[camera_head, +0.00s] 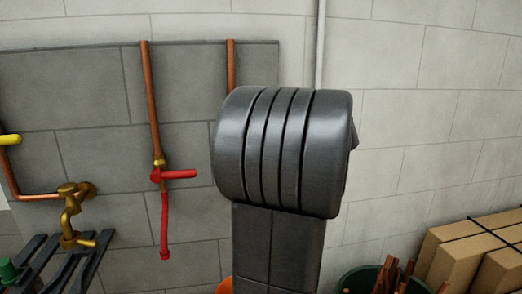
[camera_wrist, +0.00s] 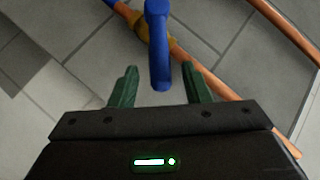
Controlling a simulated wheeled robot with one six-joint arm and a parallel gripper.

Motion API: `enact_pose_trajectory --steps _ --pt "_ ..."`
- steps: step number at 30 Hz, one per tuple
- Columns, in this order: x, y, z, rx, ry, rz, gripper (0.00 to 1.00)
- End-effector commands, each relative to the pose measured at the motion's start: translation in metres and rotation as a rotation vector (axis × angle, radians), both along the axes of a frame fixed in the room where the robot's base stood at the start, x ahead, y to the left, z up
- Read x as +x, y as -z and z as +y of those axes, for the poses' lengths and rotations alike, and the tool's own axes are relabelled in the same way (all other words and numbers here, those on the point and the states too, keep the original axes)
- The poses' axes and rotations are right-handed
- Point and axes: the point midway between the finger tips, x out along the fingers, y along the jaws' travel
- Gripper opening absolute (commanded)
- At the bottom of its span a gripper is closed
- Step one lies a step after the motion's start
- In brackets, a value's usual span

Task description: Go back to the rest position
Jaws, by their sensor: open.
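My gripper (camera_wrist: 160,68) shows in the wrist view with its two green fingers apart, one on each side of the picture's middle. A blue valve handle (camera_wrist: 159,50) comes down from the top edge, and its lower end appears between the fingers. Neither finger visibly touches it; how far it lies from them in depth I cannot tell. The handle sits by a brass fitting (camera_wrist: 150,28) on a copper pipe (camera_wrist: 215,84). In the head view my dark arm fills the middle, and my gripper and the blue handle are not visible there.
In the head view, a red lever valve (camera_head: 174,174) hangs on a copper pipe (camera_head: 150,95) against a grey panel (camera_head: 95,85). A brass tap (camera_head: 70,215) is at left. Cardboard boxes (camera_head: 470,250) and a green bin (camera_head: 355,279) stand at lower right.

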Motion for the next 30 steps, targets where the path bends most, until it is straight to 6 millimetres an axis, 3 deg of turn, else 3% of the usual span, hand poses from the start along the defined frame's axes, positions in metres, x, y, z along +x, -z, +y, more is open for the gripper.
enact_pose_trajectory --steps 9,18,30 --pt "0.035 0.023 0.049 0.001 -0.003 0.003 0.43" --pt "0.036 0.030 0.040 0.141 0.002 0.030 0.43" --pt "0.035 0.031 0.039 0.162 0.001 0.034 0.43"
